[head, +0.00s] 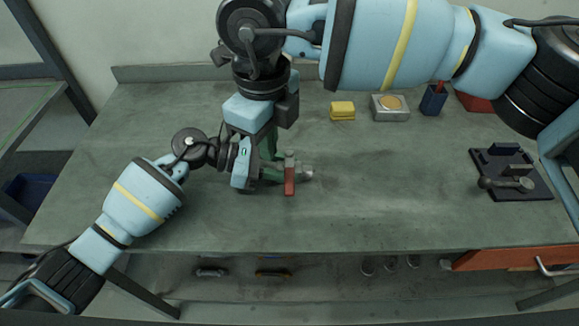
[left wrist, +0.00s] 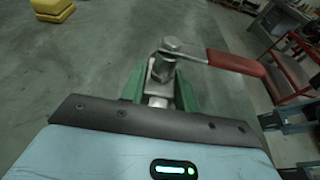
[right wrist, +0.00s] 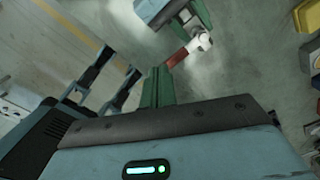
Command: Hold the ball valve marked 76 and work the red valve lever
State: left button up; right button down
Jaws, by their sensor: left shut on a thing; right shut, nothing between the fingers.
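A small silver valve (head: 307,174) is over the middle of the workbench. Its red lever (head: 290,180) points toward the bench's front edge in the head view. My left gripper (head: 272,174) is shut on the valve body. In the left wrist view, the metal valve (left wrist: 163,70) sits between the green fingers, with the red lever (left wrist: 235,63) reaching right. My right gripper (head: 268,150) comes from above and behind, its fingers shut and empty. In the right wrist view, its fingertips (right wrist: 159,70) are close to the red lever (right wrist: 178,57); contact is unclear. No number is readable.
A dark board (head: 535,190) with another metal fitting (head: 505,184) is at the right. Yellow blocks (head: 342,110), a grey box (head: 378,113) with a yellow disc and a blue cup (head: 433,101) stand at the back. The bench between valve and board is clear.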

aim_at(286, 185)
jog(key=shift+f, duration=2.9)
jog(key=shift+f, duration=0.2)
jog(key=shift+f, duration=1.9)
jog(key=shift+s+d, duration=0.1)
jog(key=shift+d, duration=0.05)
jog(key=shift+s+d, duration=0.15)
jog(key=shift+d, duration=0.7)
jog(key=shift+s+d, duration=0.15)
jog(key=shift+d, duration=0.15)
